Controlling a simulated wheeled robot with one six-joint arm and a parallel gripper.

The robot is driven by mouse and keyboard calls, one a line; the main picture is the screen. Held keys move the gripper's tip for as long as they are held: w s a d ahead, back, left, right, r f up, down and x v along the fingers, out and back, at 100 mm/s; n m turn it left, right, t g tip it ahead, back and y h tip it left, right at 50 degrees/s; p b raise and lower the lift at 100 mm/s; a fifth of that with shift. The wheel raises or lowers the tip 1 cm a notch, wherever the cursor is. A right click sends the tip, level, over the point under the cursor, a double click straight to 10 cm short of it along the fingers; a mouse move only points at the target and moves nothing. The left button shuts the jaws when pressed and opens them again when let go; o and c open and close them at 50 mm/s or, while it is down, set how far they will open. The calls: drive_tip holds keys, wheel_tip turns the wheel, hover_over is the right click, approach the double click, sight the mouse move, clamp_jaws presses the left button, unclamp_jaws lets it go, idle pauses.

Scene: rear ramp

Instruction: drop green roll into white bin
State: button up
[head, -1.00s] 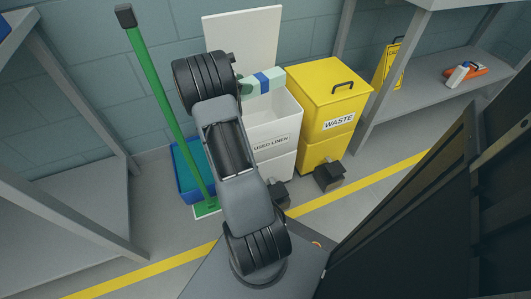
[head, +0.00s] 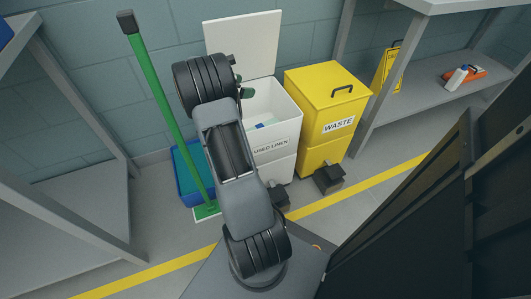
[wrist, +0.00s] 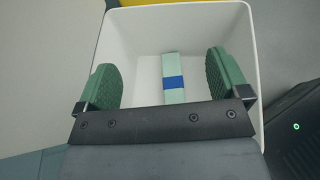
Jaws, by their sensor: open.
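The white bin (head: 281,131), labelled USED LINEN, stands with its lid (head: 243,46) raised at the back. The pale green roll with a blue band (wrist: 173,82) lies inside the bin, seen in the wrist view between and beyond my fingers. In the head view only a small part of the roll (head: 263,125) shows over the bin wall. My gripper (wrist: 168,82) is open and empty above the bin opening, with its green finger pads apart on either side. In the head view my arm hides most of the gripper and the bin's left side.
A yellow WASTE bin (head: 327,107) stands shut right of the white bin. A green-handled mop (head: 167,103) and blue bucket (head: 187,171) are at the left. Shelves stand at both sides, the right one (head: 426,103) holding a bottle (head: 457,77).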

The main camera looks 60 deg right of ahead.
drive_tip(key=s+a+r+p, duration=0.6)
drive_tip(key=s+a+r, duration=0.3)
drive_tip(key=r, duration=0.3)
drive_tip(key=shift+s+a, duration=0.25)
drive_tip(key=shift+a, duration=0.4)
